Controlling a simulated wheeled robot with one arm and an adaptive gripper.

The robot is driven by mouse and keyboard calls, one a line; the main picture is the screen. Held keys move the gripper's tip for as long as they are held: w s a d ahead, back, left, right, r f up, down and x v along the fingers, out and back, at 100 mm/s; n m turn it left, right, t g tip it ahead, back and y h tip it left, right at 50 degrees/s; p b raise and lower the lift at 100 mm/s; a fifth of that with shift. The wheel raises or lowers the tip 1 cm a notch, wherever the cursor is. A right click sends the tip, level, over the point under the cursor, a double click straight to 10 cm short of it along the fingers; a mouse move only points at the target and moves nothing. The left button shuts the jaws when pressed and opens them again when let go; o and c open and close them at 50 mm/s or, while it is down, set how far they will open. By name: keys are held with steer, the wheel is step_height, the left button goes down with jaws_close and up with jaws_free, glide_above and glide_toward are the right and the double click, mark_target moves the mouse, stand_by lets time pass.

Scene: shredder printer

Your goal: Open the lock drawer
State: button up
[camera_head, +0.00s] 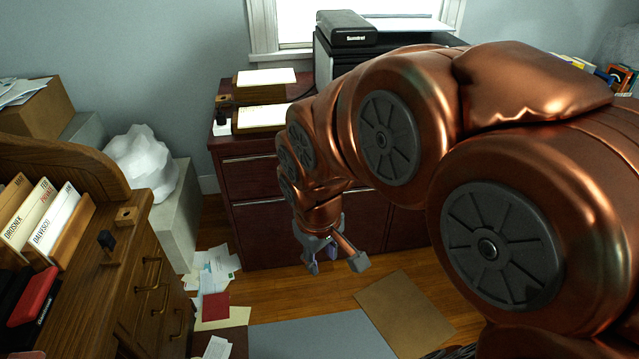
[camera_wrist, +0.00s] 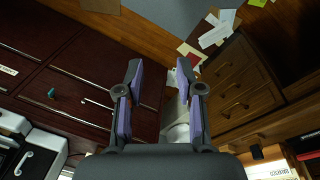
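A dark red-brown cabinet (camera_head: 262,228) with drawer fronts stands against the back wall. It shows on the left of the wrist view (camera_wrist: 75,68), with thin bar handles and a small green piece (camera_wrist: 52,92) on one front, perhaps a key or lock; I cannot tell which. A wooden desk (camera_head: 140,285) with several handled drawers is at the left; its drawers show at right in the wrist view (camera_wrist: 238,92). No drawer is clearly labelled as the lock drawer. My gripper (camera_head: 335,263) is open and empty in front of the cabinet, fingers apart in the wrist view (camera_wrist: 158,70).
Papers and a red card (camera_head: 215,306) lie on the floor between desk and cabinet. A brown sheet (camera_head: 405,310) and a grey mat (camera_head: 322,336) lie in front. A white bin bag (camera_head: 142,160) is at left.

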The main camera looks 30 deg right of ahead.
steer(key=shift+w+d+f+n+t+y+b, duration=0.2)
steer(key=shift+w+d+f+n+t+b, duration=3.55)
steer(key=shift+w, duration=4.15)
steer(key=shift+w+d+f+n+t+y+b, duration=0.2)
steer(key=shift+w+d+f+n+t+b, duration=1.15)
steer(key=shift+w+d+f+b, duration=3.45)
steer(key=shift+w+d+f+n+t+y+b, duration=0.2)
steer(key=shift+w+d+f+n+t+b, duration=1.85)
steer(key=shift+w+d+f, duration=5.95)
steer(key=shift+n+t, duration=0.35)
steer(key=shift+n, duration=0.2)
steer(key=w+a+r, duration=0.1)
steer(key=w+r, duration=0.1)
steer(key=w+a+r, duration=0.2)
steer(key=w+a+r+p, duration=0.1)
steer(key=w+a+r, duration=0.1)
steer(key=shift+a+r, duration=0.2)
steer(key=shift+r, duration=0.2)
jaws_close()
